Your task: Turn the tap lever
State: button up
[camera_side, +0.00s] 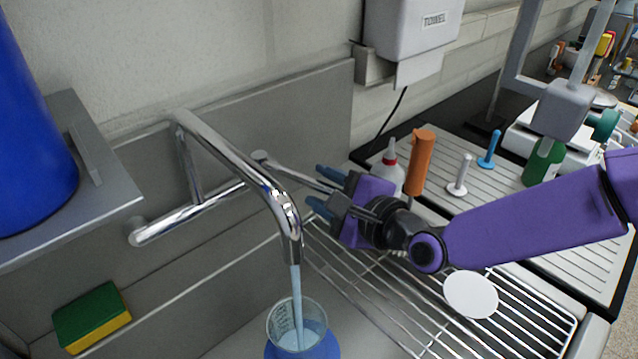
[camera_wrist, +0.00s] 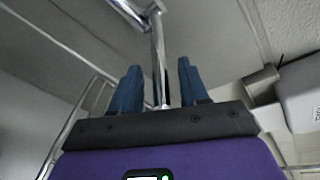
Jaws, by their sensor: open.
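The chrome tap (camera_side: 240,160) is mounted on the wall at the left of the side view, its spout curving down towards the front. Its thin lever (camera_side: 292,172) runs from the tap body to the right, towards my gripper (camera_side: 317,185). In the wrist view, the lever (camera_wrist: 158,55) reaches down between the two blue fingers of my gripper (camera_wrist: 159,68). The fingers are open, one on each side of the lever, with a visible gap to it in that view. A pale blue stream (camera_side: 296,290) runs from the spout into a beaker (camera_side: 302,345) of blue liquid.
A wire rack (camera_side: 390,300) lies below my arm. A white bottle (camera_side: 390,175), an orange cylinder (camera_side: 420,160) and small pegs stand on the ribbed board behind it. A towel dispenser (camera_side: 415,30) hangs above. A sponge (camera_side: 92,318) sits at the left.

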jog(key=shift+x, duration=0.9)
grip_shut()
jog(key=shift+w+d+n+g+y, duration=0.35)
jog(key=shift+w+n+g+y, duration=0.35)
jog(key=shift+n, duration=0.1)
grip_release()
